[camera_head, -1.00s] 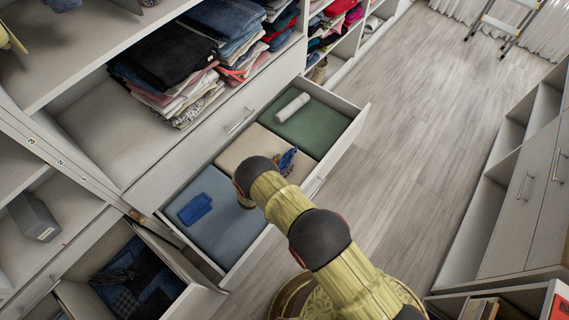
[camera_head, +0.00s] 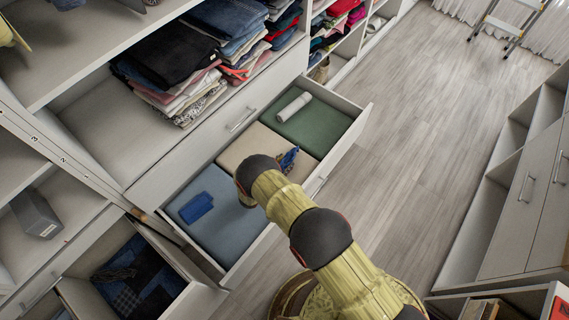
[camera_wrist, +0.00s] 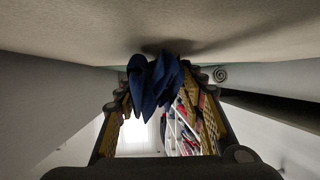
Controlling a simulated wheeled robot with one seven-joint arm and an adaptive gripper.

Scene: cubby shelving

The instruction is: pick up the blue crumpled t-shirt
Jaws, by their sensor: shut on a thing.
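The blue crumpled t-shirt (camera_head: 289,158) shows in the head view just past the end of my arm, over the beige section of the open drawer. In the wrist view the dark blue cloth (camera_wrist: 154,82) is bunched between the fingertips of my gripper (camera_wrist: 158,88). My gripper is shut on it. The cloth is close to the pale surface at the top of the wrist view; I cannot tell whether it touches. In the head view my arm hides most of the gripper.
The open drawer (camera_head: 232,280) has blue, beige and green sections. A flat blue item (camera_head: 196,207) lies on the blue section and a white roll (camera_head: 294,106) on the green one. The floor (camera_head: 400,150) at right is clear.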

